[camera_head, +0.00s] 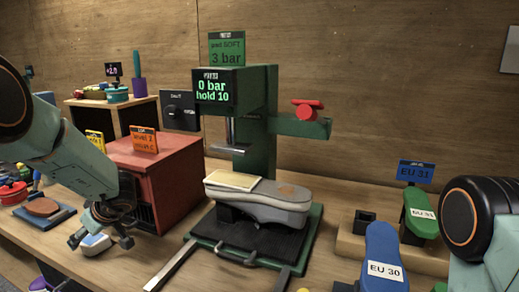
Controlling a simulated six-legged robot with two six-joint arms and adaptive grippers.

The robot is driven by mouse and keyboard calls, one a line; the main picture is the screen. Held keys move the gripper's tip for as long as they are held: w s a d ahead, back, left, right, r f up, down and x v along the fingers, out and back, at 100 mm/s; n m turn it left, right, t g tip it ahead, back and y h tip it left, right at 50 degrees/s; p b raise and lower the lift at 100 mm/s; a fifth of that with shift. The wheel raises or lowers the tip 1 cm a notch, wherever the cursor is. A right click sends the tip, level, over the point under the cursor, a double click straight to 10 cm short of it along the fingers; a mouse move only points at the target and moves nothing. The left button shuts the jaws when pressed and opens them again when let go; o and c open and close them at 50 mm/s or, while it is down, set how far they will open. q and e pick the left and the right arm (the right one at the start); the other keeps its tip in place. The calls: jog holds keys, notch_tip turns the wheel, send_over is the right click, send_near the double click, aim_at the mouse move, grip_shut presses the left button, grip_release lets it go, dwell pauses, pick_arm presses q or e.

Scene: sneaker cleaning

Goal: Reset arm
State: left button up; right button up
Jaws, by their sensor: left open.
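My left arm comes in from the left, and its left gripper (101,240) is open at the left front of the bench. A small white and blue object (95,246) shows behind or between its fingers; I cannot tell whether they touch it. A grey sneaker (262,200) with a flat beige pad (232,180) on it sits on the green press (258,110), clear of the gripper. Only a link of my right arm shows at the right edge; its gripper is out of view.
A red box (165,175) stands close behind my left gripper. A round brown pad on a blue base (44,209) lies to its left. A blue EU 30 form (383,255) and a green EU 31 form (420,212) stand at the right. Bare bench shows in front of the red box.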

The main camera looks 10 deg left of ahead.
pick_arm(q)
jog(key=shift+s+d+r, duration=0.1)
jog(key=shift+s+r, duration=0.05)
jog(key=shift+r, duration=0.2)
jog(key=shift+f, duration=0.2)
